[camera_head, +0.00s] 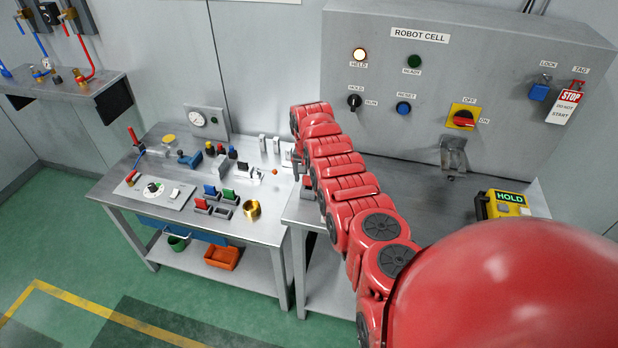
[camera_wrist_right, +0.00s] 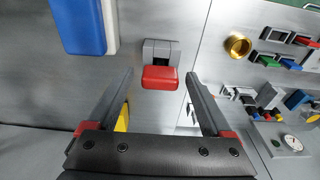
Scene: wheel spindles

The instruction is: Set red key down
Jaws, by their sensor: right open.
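In the right wrist view, a red key (camera_wrist_right: 160,78) with a blocky red handle shows against a grey block (camera_wrist_right: 160,50) at the metal surface. My right gripper (camera_wrist_right: 160,88) is open, its two dark fingers on either side of the red handle with a visible gap on both sides. I cannot tell how far the fingertips are above the surface. My left gripper is not in view.
The left bench holds a brass cup (camera_head: 251,208), another red handle (camera_head: 202,204), a blue handle (camera_head: 210,191) and a green handle (camera_head: 229,195). A control box (camera_head: 470,60) stands behind the right bench. A yellow HOLD pendant (camera_head: 485,207) is at right.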

